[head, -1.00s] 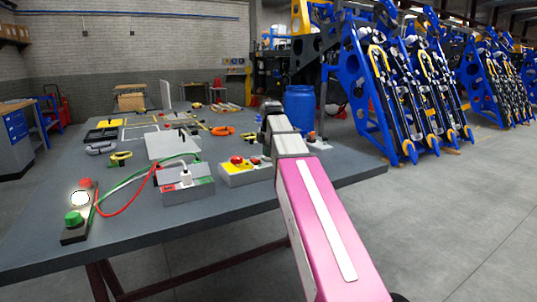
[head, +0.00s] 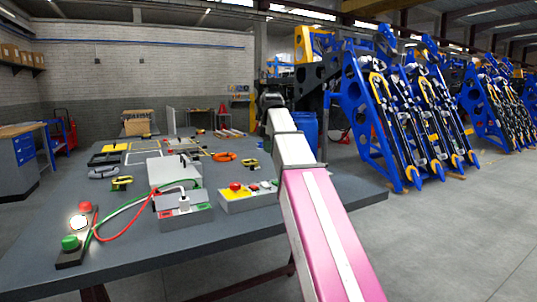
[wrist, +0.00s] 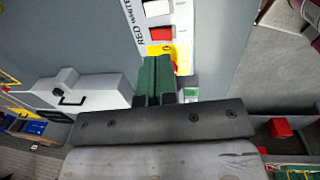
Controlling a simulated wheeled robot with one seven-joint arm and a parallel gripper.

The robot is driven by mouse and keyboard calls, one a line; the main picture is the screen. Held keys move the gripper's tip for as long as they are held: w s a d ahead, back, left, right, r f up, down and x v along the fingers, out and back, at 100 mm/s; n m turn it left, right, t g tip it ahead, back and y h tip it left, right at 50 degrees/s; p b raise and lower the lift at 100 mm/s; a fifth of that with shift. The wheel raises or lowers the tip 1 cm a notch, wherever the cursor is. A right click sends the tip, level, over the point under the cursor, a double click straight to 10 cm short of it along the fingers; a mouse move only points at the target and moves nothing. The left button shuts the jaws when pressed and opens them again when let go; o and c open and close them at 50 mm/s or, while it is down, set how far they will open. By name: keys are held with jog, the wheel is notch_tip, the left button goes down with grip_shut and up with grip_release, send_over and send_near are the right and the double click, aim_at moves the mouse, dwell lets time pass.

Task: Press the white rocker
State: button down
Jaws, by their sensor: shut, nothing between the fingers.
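The white rocker (wrist: 157,8) is at the top edge of the wrist view, on a light grey control box (wrist: 183,20). A red rocker (wrist: 160,34) sits nearer, then a yellow panel (wrist: 157,50) with a partly hidden red button. My gripper (wrist: 155,62) shows as two dark green fingers, closed together and empty, in front of the yellow panel and short of both rockers in the picture. I cannot tell the height gap. In the head view the box (head: 243,201) stands on the table, its rockers small; my arm hides the gripper.
The grey table (head: 130,264) also holds a socket box (head: 185,217) with a white plug, red and green cables, and a lamp-and-button strip (head: 75,250) at left. A blue barrel (head: 306,128) stands behind my arm. A white-grey device (wrist: 85,92) lies left in the wrist view.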

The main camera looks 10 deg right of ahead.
jog(key=shift+w, duration=0.1)
jog(key=shift+w+a+r, duration=0.15)
jog(key=shift+w+a, duration=0.05)
jog(key=shift+w, duration=0.45)
send_near(265, 183)
jog(key=f, duration=0.5)
jog(key=w+f, duration=0.1)
jog(key=f, duration=0.1)
jog(key=shift+w+a+f, duration=0.1)
jog(key=shift+f, duration=0.15)
